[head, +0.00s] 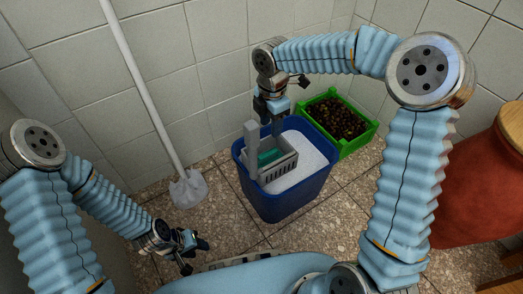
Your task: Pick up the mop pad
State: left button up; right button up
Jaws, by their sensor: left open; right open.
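A blue bucket (278,206) stands on the floor in the middle, with a grey wringer basket (284,168) at its top and white, foamy-looking contents. A teal-green piece (268,156) shows inside the basket; I cannot tell for sure if it is the mop pad. A mop with a pale, off-white head (188,190) leans on the wall left of the bucket. My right gripper (271,124) is open, pointing down over the back of the bucket; its fingertips are partly hard to make out. My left gripper (195,256) is open and empty, low over the floor left of the bucket.
A green crate (357,143) full of small dark round things stands behind the bucket at the right. A red rounded object (470,195) and a wooden stool-like piece (512,125) fill the right edge. Tiled walls close in behind. Stone floor (225,205) is clear between mop and bucket.

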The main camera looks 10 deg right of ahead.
jog(key=b, duration=0.2)
send_over(268, 154)
jog(key=f, duration=0.8)
jog(key=shift+w+d+f, duration=0.1)
jog(key=shift+d+f, duration=0.1)
jog(key=shift+d, duration=0.05)
jog(key=f+b, duration=0.1)
jog(key=f, duration=0.4)
jog(key=shift+a+b, duration=0.2)
jog(key=shift+b, duration=0.1)
grip_shut()
